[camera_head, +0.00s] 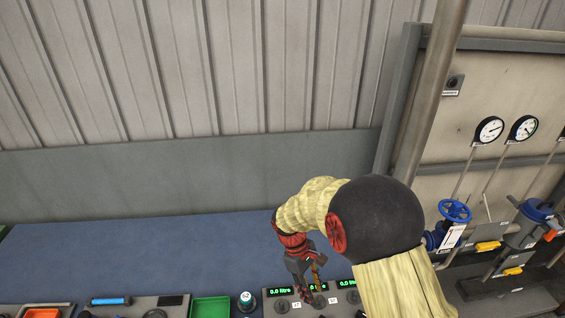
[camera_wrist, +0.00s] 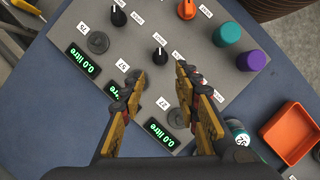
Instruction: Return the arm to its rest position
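My arm reaches down from the right in the head view, with my gripper (camera_head: 312,268) low over the control panel (camera_head: 296,306). In the wrist view my gripper (camera_wrist: 158,88) shows two yellow fingers spread apart with nothing between them, above the same grey panel (camera_wrist: 200,52). The panel carries black knobs, several grey round buttons, green "0.0 litre" displays, a teal knob (camera_wrist: 227,34) and a purple knob (camera_wrist: 250,60). I cannot tell how far the fingertips are above the panel. One display is partly hidden behind a finger.
An orange tray (camera_wrist: 290,133) lies beside the panel. A green tray (camera_head: 210,307) and a blue cylinder (camera_head: 97,301) lie along the front. Pipes, gauges (camera_head: 489,130) and a blue valve wheel (camera_head: 455,210) stand at the right. The blue tabletop (camera_head: 130,250) behind is clear.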

